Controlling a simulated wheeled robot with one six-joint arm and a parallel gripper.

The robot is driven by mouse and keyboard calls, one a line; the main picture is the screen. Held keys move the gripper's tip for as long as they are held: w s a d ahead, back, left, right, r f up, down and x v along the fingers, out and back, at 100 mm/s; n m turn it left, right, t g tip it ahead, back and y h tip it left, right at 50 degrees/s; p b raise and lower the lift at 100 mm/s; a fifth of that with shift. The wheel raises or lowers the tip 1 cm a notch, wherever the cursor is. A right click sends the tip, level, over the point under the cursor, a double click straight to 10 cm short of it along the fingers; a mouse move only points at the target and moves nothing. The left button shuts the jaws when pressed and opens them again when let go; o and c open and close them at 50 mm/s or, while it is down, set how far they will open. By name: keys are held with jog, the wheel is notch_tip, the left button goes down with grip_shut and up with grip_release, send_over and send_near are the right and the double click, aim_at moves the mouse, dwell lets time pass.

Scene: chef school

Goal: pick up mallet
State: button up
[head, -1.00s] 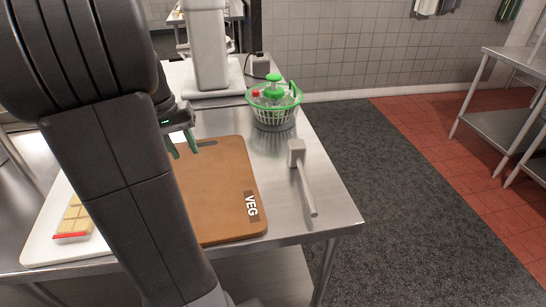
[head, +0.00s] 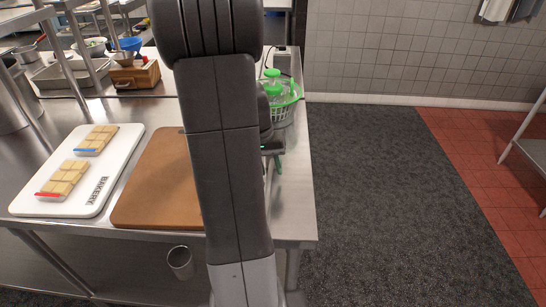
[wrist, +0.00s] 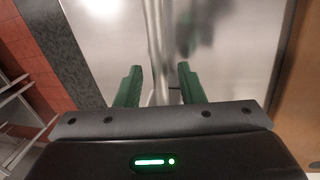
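The mallet's grey metal handle (wrist: 156,45) runs down the middle of the wrist view, over the steel table. My gripper (wrist: 160,88) is open, with one green finger on each side of the handle and visible gaps between. I cannot tell how far the fingertips are above the table. The mallet's head is not clearly visible in the wrist view. In the head view my arm hides most or all of the mallet, and only part of my gripper (head: 276,158) shows at the arm's right side.
A brown cutting board (head: 150,190) lies left of my arm, with a white board (head: 105,165) holding food blocks beyond it. A green salad spinner (head: 285,100) stands behind the gripper. The steel table's right edge (head: 308,170) is close. A metal cup (head: 180,262) shows low in front.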

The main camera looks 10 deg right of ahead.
jog(key=shift+d+f, duration=0.15)
jog(key=shift+f, duration=0.55)
grip_shut()
